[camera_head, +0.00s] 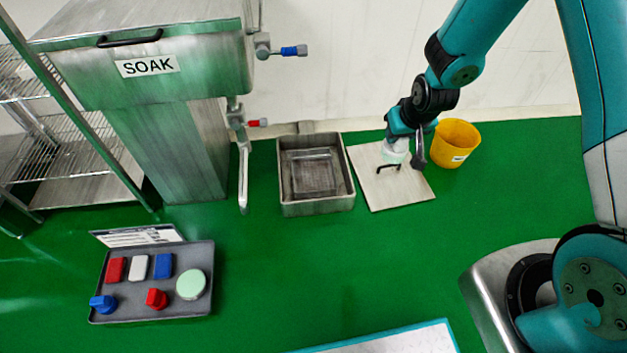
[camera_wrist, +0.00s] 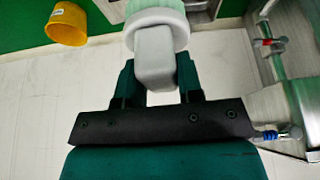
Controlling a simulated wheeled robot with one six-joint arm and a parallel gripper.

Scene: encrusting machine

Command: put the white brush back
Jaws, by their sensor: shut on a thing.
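The white brush (camera_head: 396,151) is in my gripper (camera_head: 398,139), above the light square board with a dark handle (camera_head: 405,190). In the wrist view the white brush (camera_wrist: 155,50) has a blocky white grip between my two fingers (camera_wrist: 156,80) and a round white head with pale green beyond it. My gripper is shut on the grip. The brush's lower end is partly hidden in the head view, and I cannot tell whether it touches the board.
A yellow bucket (camera_head: 456,143) stands just right of the board. A metal basin (camera_head: 317,207) is to its left. A grey tray (camera_head: 228,260) with red, white and blue blocks, two knob-like pieces and a mint disc lies front left. The SOAK sink (camera_head: 178,92) stands behind it. Green floor between is clear.

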